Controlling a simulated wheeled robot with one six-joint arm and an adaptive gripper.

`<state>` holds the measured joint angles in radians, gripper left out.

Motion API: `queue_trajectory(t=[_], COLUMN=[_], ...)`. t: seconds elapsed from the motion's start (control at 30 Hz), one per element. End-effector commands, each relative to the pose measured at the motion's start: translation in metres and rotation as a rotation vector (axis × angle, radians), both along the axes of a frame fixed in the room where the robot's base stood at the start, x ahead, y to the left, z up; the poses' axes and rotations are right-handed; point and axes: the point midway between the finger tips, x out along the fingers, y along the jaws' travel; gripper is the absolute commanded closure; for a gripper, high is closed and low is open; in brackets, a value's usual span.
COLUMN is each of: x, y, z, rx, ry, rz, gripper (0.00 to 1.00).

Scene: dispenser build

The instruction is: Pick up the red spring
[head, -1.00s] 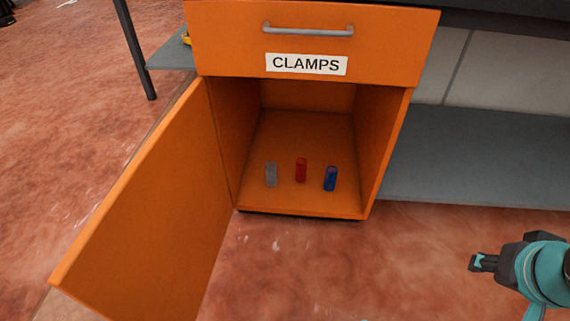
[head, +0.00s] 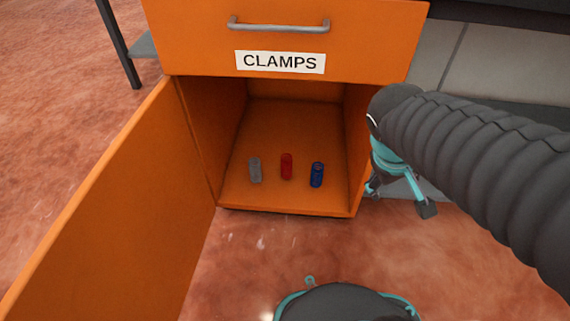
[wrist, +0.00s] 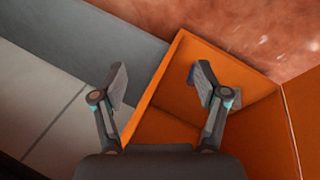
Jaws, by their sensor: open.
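The red spring (head: 286,166) stands upright on the floor of the open orange cabinet, between a grey spring (head: 255,169) on its left and a blue spring (head: 317,174) on its right. My gripper (head: 402,200) is outside the cabinet, by its right wall, partly hidden behind my arm. In the wrist view my gripper (wrist: 162,82) is open and empty, its fingers spread on either side of the cabinet's side wall edge. A bit of the blue spring (wrist: 191,75) shows beside the right finger there. The red spring cannot be seen in the wrist view.
The cabinet door (head: 115,205) stands open to the left. A closed drawer labelled CLAMPS (head: 280,62) is above the opening. The cabinet's right wall (head: 360,150) lies between my gripper and the springs. The red floor in front is mostly clear.

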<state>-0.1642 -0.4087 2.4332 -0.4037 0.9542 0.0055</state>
Motion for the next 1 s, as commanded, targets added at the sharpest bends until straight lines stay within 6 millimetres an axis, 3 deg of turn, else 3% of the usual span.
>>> queue_trajectory(t=[0.27,0.57,0.77,1.0], x=[0.059,0.127,0.168,0.205], y=[0.0,0.028,0.068,0.14], z=[-0.031,-0.07,-0.107,-0.172], rx=[-0.359,-0.72,-0.949,-1.228], ry=[0.207,0.35,0.407,0.429], rz=[0.312,0.674,0.937,1.304], gripper=[0.27,0.27,0.27,0.27])
